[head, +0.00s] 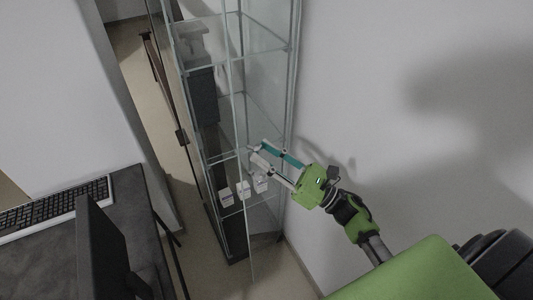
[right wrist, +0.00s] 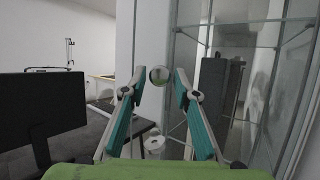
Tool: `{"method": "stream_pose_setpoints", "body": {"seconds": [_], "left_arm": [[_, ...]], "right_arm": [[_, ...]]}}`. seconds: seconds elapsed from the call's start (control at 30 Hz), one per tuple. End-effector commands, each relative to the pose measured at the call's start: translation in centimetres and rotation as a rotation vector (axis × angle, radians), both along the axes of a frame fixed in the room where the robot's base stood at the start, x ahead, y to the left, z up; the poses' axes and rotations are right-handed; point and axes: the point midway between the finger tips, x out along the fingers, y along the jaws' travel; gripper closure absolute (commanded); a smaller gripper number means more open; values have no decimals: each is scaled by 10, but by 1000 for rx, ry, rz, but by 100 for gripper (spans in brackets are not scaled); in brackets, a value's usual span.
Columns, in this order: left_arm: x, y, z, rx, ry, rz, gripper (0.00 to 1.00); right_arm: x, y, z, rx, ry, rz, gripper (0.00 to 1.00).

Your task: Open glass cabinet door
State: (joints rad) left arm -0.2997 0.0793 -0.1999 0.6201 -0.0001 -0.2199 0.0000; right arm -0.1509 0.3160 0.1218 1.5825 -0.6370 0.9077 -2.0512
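The glass cabinet (head: 240,262) is tall, with a thin metal frame and glass shelves, and stands against the wall in the middle of the head view. A glass pane edge, seemingly the door (head: 251,250), runs down in front of the base and looks ajar; its exact angle is hard to tell. My right gripper (head: 259,150) is at the front of the cabinet. In the right wrist view, a shiny round knob (right wrist: 159,75) appears between the spread fingertips (right wrist: 159,80), with small gaps on both sides. My left gripper is out of view.
Several small white boxes (head: 228,198) are inside the cabinet, low down. A dark desk (head: 125,215) with a keyboard (head: 57,204) and monitor (head: 100,252) stands at the left. A bare wall (head: 430,120) is close on the right. A strip of floor (head: 185,215) shows between desk and cabinet.

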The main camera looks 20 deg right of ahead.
Motion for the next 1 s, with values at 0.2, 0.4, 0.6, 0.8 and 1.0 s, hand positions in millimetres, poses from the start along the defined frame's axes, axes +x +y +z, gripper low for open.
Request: {"method": "stream_pose_setpoints", "body": {"seconds": [0.2, 0.4, 0.6, 0.8, 1.0], "left_arm": [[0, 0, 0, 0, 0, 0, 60], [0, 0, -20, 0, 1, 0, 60], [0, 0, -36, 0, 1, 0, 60], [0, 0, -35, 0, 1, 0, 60], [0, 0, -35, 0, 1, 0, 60]], "right_arm": [[0, 0, 0, 0, 0, 0, 100], [-9, -14, -6, -2, -3, 46, 100], [-22, -29, -4, -2, -2, 116, 100], [-25, -31, 1, 1, -1, 130, 100], [-24, -31, 1, 0, 0, 130, 70]]}}
